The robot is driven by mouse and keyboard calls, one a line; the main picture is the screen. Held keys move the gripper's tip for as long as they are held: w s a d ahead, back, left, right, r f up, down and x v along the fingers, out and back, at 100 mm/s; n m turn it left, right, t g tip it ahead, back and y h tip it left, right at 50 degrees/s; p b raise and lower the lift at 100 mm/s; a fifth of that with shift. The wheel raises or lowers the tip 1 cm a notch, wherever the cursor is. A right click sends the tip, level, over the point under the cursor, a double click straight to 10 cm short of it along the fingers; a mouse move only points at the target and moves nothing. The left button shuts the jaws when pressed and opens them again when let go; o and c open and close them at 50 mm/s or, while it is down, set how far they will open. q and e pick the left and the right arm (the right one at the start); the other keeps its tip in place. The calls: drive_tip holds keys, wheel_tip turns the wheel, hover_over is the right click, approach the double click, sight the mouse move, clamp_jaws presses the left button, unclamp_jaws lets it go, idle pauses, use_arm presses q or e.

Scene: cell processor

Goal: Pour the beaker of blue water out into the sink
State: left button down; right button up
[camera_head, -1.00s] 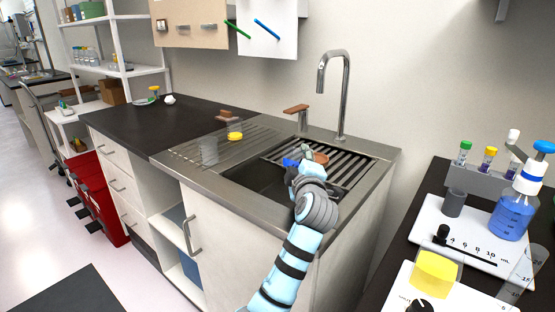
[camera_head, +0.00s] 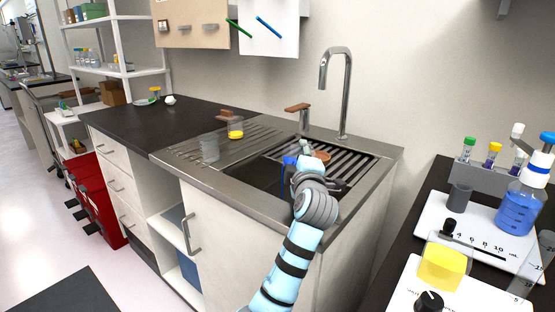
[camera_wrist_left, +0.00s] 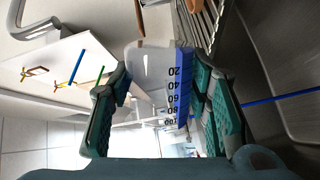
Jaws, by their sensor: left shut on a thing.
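My left gripper (camera_head: 304,160) reaches over the sink (camera_head: 235,192) and is shut on the clear beaker. In the left wrist view the beaker (camera_wrist_left: 155,70) with its printed scale sits between the fingers (camera_wrist_left: 160,105). It is tipped over, and blue water (camera_wrist_left: 184,85) lies along its lower wall. A thin blue stream (camera_wrist_left: 285,98) runs from beside the fingers toward the dark basin. In the head view the stream (camera_head: 283,172) drops into the basin, and the wrist hides most of the beaker. My right gripper is not in view.
The faucet (camera_head: 345,95) stands behind the basin, with a slatted rack (camera_head: 345,165) at its right. A clear container with yellow contents (camera_head: 236,128) and a clear glass (camera_head: 209,149) stand on the drainboard. A blue-filled bottle (camera_head: 518,212) stands on the right bench.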

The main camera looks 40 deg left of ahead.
use_arm(q)
drive_tip(key=shift+d+f, duration=0.1)
drive_tip(key=shift+f, duration=0.15)
